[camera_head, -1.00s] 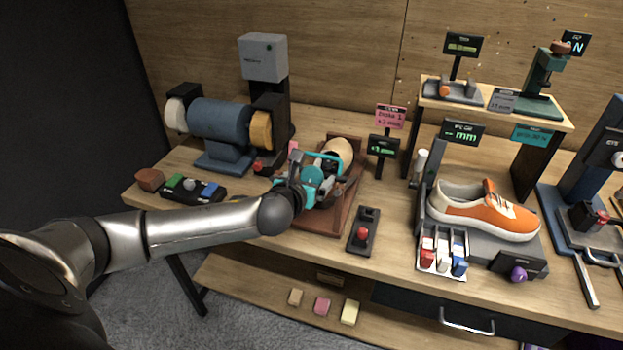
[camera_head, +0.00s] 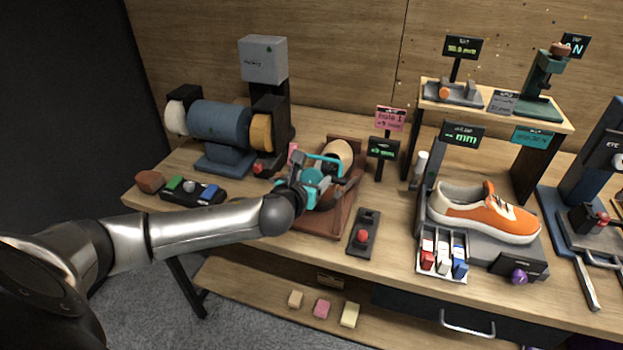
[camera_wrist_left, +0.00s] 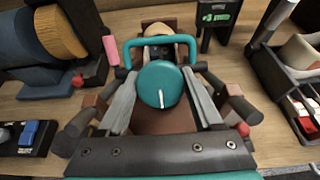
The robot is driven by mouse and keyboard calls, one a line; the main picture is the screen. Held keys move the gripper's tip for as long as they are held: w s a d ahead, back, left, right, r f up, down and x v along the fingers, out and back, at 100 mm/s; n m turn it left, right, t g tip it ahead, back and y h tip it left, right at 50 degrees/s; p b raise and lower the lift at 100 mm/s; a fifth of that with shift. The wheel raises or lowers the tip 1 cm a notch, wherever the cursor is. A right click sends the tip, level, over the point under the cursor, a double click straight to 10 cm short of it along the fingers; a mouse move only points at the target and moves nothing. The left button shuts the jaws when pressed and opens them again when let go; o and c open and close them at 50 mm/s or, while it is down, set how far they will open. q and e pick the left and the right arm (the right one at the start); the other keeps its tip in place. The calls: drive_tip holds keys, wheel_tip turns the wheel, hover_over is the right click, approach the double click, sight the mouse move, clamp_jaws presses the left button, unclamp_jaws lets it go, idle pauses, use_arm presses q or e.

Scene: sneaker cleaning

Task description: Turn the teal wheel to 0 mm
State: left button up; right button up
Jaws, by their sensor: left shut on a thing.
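The teal wheel (camera_wrist_left: 160,84) is a round knob with a white pointer line, which points toward the bottom of the left wrist view. It sits at the front of the brown wooden stretcher (camera_head: 325,222) with the beige shoe-tree form (camera_head: 337,153). My left gripper (camera_wrist_left: 161,100) is shut on the wheel, one finger on each side. In the head view the gripper (camera_head: 300,188) covers part of the wheel. A small black display (camera_head: 383,149) stands behind, with green digits that also show in the left wrist view (camera_wrist_left: 215,17); I cannot read them surely. My right gripper is not in view.
A teal handle bar (camera_wrist_left: 158,43) arches behind the wheel. A blue grinder (camera_head: 218,123) stands at left. A black switch box with a red button (camera_head: 362,237) lies at right. An orange sneaker (camera_head: 484,212) rests on a grey stand further right.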

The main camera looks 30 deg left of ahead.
use_arm(q)
drive_tip(key=shift+c, duration=1.3)
